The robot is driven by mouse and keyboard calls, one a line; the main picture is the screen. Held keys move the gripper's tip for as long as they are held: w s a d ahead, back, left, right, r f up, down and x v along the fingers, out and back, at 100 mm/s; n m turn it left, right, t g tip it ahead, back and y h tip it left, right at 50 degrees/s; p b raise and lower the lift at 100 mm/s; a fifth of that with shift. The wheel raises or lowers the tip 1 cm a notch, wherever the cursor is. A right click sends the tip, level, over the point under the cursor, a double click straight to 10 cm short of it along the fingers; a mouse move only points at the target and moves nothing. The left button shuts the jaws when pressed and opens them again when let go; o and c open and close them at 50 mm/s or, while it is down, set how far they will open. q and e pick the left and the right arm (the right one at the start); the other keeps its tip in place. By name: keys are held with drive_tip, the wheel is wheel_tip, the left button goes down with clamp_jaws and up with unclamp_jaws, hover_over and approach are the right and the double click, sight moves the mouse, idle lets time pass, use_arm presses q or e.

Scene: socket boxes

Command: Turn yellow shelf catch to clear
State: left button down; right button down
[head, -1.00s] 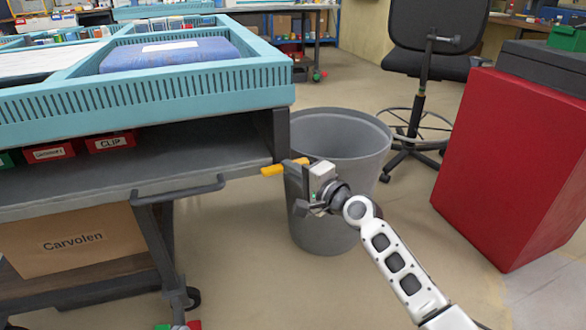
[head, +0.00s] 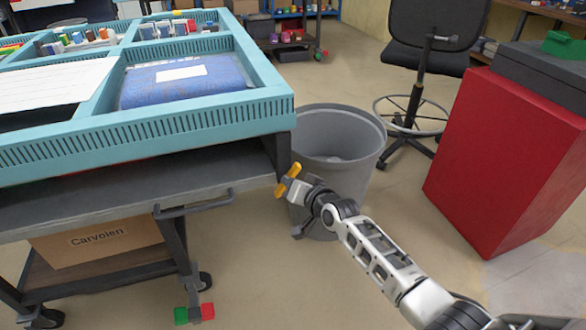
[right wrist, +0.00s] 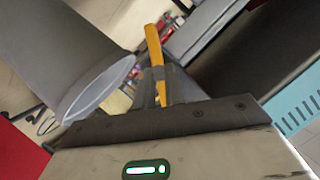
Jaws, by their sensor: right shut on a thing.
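The yellow shelf catch (head: 294,170) is at the right end of the grey shelf (head: 120,198), by the cart's dark corner post. It stands steeply tilted, its upper end leaning right, with yellow showing above and below my fingers. My right gripper (head: 289,182) is shut on the catch near its middle and hides that part. In the right wrist view the catch (right wrist: 153,45) is a long yellow bar passing between the fingers (right wrist: 158,85). My left gripper is not in view.
A grey bin (head: 345,125) stands just behind my right gripper. A blue tray (head: 150,135) tops the cart, with a cardboard box (head: 95,240) below. A red cabinet (head: 500,160) and a black chair (head: 435,35) stand right. Floor between bin and cabinet is clear.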

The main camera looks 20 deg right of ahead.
use_arm(q)
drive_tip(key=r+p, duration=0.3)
drive_tip(key=p, duration=0.2)
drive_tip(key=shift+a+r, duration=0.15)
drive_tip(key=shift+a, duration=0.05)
use_arm(e)
drive_tip(key=n+h, duration=0.2)
drive_tip(key=n, duration=0.1)
drive_tip(key=n+h, duration=0.1)
drive_tip(key=shift+a+r+n, duration=0.15)
drive_tip(key=shift+a+n, duration=0.15)
drive_tip(key=shift+n, duration=0.1)
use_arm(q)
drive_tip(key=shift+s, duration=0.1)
use_arm(e)
drive_tip(key=c, duration=1.6)
unclamp_jaws()
drive_tip(key=shift+o, duration=0.7)
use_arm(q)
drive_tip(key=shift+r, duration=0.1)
